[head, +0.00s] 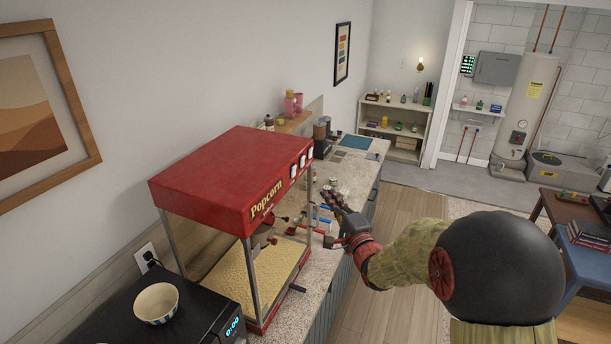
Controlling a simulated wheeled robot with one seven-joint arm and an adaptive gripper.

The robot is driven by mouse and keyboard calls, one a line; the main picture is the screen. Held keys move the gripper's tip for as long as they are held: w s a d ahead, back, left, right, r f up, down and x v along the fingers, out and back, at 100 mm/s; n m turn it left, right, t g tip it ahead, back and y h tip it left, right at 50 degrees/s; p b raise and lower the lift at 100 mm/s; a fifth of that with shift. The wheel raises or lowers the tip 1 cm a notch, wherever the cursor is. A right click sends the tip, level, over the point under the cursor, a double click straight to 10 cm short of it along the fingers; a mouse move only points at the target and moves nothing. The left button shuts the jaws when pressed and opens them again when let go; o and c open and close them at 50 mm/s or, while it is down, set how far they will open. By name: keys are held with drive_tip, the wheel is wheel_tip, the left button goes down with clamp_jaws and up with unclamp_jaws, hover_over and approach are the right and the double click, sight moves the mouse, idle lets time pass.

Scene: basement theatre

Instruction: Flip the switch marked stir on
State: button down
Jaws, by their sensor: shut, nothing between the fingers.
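The red popcorn machine (225,175) stands on the counter, with glass sides and popcorn-coloured contents low inside. Three small pale switches (302,160) sit in a row at the right end of its red top, beside the "Popcorn" lettering. Their markings are too small to read, so I cannot tell which is stir or how each is set. My gripper (331,197) is shut and empty. It is to the right of the machine and appears lower in the picture than the switches, apart from them. Its fingertips are small and partly lost against the counter clutter.
A striped bowl (156,303) sits on a black microwave (180,325) at the near left. The stone counter (355,170) runs on behind the machine, with a coffee grinder (321,137) close behind it. The wooden floor (405,210) right of the counter is clear.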

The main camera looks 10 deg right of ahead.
drive_tip(key=shift+a, duration=0.1)
drive_tip(key=p, duration=0.3)
approach(294, 171)
drive_tip(key=w+d, duration=0.5)
drive_tip(key=w, duration=0.1)
drive_tip(key=a, duration=0.1)
drive_tip(key=w+a+p, duration=0.1)
drive_tip(key=a, duration=0.1)
drive_tip(key=shift+w+a+r, duration=0.15)
drive_tip(key=shift+w, duration=0.15)
drive_tip(key=shift+a, duration=0.1)
